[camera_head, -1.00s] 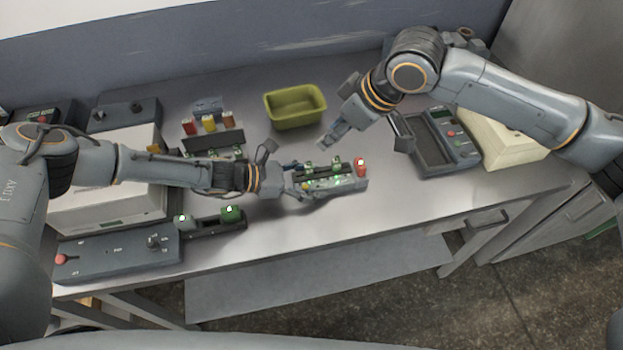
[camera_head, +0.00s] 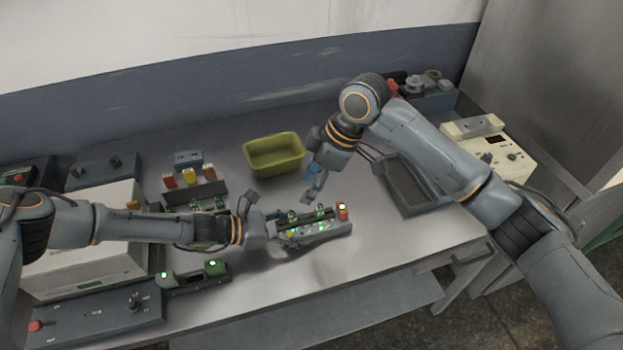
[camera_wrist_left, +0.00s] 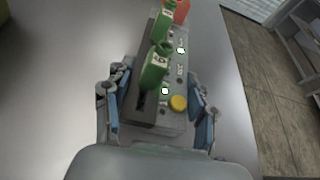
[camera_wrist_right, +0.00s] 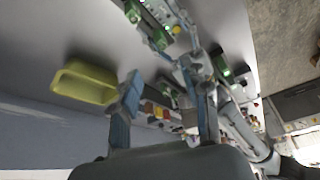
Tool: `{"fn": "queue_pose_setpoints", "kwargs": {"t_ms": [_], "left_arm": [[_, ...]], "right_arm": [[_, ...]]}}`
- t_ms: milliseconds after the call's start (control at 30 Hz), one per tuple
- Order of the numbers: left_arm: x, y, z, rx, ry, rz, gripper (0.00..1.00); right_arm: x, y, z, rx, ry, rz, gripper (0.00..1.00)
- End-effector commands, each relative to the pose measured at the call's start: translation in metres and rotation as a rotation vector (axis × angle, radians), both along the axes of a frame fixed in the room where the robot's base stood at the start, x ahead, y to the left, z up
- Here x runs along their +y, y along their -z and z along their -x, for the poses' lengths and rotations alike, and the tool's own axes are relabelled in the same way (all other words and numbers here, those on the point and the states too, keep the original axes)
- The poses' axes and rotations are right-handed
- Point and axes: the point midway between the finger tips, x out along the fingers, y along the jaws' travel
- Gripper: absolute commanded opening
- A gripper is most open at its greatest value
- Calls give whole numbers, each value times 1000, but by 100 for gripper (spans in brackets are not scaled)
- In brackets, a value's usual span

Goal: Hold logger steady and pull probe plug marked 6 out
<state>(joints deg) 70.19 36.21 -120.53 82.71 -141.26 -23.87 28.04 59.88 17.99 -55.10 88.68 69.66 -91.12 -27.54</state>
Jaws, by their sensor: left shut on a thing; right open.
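The logger (camera_head: 318,231) is a grey box on the table with two green plugs and a red plug (camera_head: 342,211) standing in it. In the left wrist view, the nearer green plug (camera_wrist_left: 155,66) has a pale mark that looks like a 6; the farther green plug (camera_wrist_left: 165,26) has a mark too small to read. My left gripper (camera_head: 278,229) is shut on the logger's near end, one blue pad on each side (camera_wrist_left: 160,97). My right gripper (camera_head: 312,194) is open and empty, above and behind the logger. It also shows in the right wrist view (camera_wrist_right: 168,92).
An olive bin (camera_head: 274,158) stands behind the logger. A rack (camera_head: 197,193) with red and yellow plugs is at left. A holder (camera_head: 195,280) with green plugs and a control box (camera_head: 90,316) are in front left. A grey tray (camera_head: 413,187) lies at right.

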Motion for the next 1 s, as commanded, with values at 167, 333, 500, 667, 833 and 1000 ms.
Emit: {"fn": "queue_pose_setpoints", "kwargs": {"t_ms": [167, 333, 500, 667, 833, 1000], "left_arm": [[0, 0, 0, 1, -1, -1, 11], [0, 0, 0, 1, -1, -1, 11], [0, 0, 0, 1, -1, -1, 11], [0, 0, 0, 1, -1, -1, 11], [0, 0, 0, 1, -1, -1, 11], [0, 0, 0, 1, -1, -1, 11]], "right_arm": [[11, 26, 0, 4, -1, 2, 46], [24, 57, -1, 3, 0, 1, 46], [34, 83, -2, 2, 1, 1, 46], [41, 98, -3, 0, 1, 1, 46], [43, 104, -3, -1, 2, 0, 46], [43, 104, -3, -1, 2, 0, 46]]}}
